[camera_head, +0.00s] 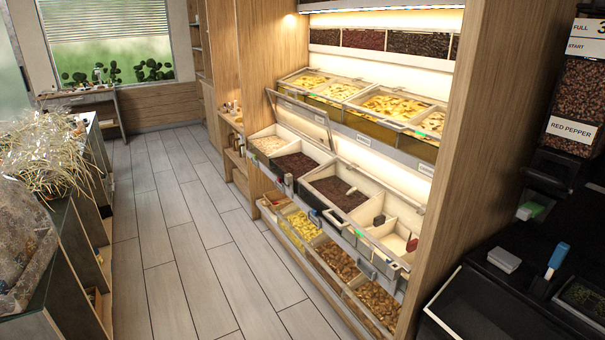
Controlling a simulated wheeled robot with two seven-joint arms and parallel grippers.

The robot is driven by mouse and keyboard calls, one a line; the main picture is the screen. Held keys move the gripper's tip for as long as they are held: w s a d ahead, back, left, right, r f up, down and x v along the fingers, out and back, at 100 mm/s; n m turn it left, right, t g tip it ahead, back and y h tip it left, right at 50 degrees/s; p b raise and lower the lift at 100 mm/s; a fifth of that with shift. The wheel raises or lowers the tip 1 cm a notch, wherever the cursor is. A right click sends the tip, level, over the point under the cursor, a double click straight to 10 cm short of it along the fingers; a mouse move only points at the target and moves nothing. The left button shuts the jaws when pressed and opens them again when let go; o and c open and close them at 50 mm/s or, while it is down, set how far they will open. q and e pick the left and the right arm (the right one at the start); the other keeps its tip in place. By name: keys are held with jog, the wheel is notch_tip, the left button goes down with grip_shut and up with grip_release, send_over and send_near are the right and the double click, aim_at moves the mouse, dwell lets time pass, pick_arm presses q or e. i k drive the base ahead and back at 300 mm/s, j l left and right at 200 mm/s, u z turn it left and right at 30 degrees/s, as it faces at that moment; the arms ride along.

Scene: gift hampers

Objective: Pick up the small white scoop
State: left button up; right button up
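A bulk-food shelf (446,170) stands in the middle right, with tiers of open bins. A pale bin (397,232) at the near end of the middle tier looks mostly empty, with a small dark reddish item (412,243) in it. A dark handle-like item (379,220) is near that bin's divider. A small whitish block (504,259) lies on the black counter at the lower right; I cannot tell what it is. Neither of my grippers is in view.
A raised clear lid (300,115) stands open over the middle tier. A red pepper dispenser (575,100) and a blue-handled tool (557,260) are at the right. A counter with dried plants (45,150) is at the left. The tiled aisle (180,240) is clear.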

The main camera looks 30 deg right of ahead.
aim_at(235, 107)
jog(key=i+z, duration=0.1)
jog(key=i, duration=0.4)
jog(key=i+z, duration=0.15)
jog(key=i, duration=0.35)
jog(key=i+z, duration=0.1)
jog(key=i, duration=0.4)
jog(key=i+z, duration=0.15)
jog(key=i, duration=0.4)
jog(key=i+j+z, duration=0.1)
jog(key=i, duration=0.4)
jog(key=i+j+z, duration=0.15)
jog(key=i, duration=0.3)
jog(key=i+j+z, duration=0.1)
jog(key=i+j, duration=0.25)
jog(key=i, duration=0.15)
jog(key=i+j+z, duration=0.15)
jog(key=i+j, duration=0.15)
jog(key=i, duration=0.15)
jog(key=i+z, duration=0.15)
jog(key=z, duration=0.35)
jog(key=i+j+z, duration=0.5)
jog(key=i+j, duration=0.2)
jog(key=j, duration=0.15)
jog(key=i+j+z, duration=0.25)
jog(key=j, duration=0.3)
jog(key=i+j, duration=0.25)
jog(key=j, duration=0.15)
jog(key=i+j, duration=0.2)
jog(key=j, duration=0.2)
